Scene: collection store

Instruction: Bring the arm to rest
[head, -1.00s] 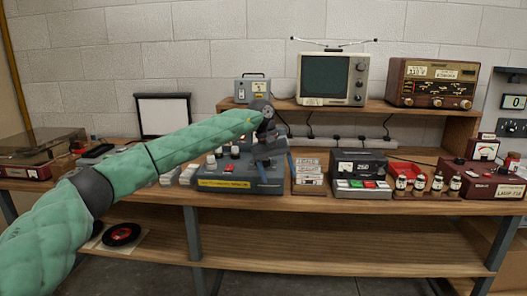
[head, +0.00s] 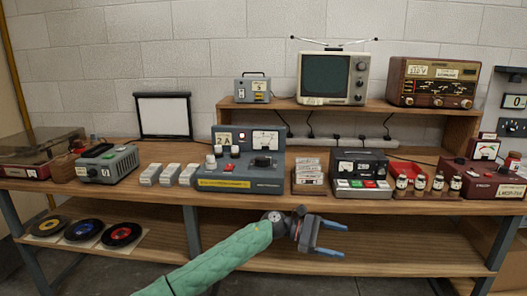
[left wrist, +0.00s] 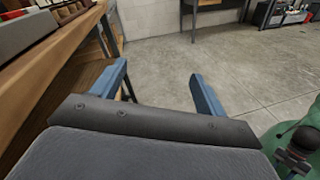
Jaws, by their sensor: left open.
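My left arm, in a green quilted sleeve, comes in from the bottom of the head view. My left gripper (head: 332,238) is open and empty, with its two blue fingers pointing right. In the head view it shows below the bench top's front edge, in front of the lower shelf. In the left wrist view the open fingers (left wrist: 160,88) stand apart with bare floor between and beyond them. My right gripper is in neither view.
The wooden bench (head: 400,202) carries a grey control unit (head: 240,165), a meter box (head: 360,165), small bottles and a red device (head: 485,180). A television (head: 332,78) and radio (head: 433,82) stand on the raised shelf. Records (head: 120,234) lie on the lower shelf.

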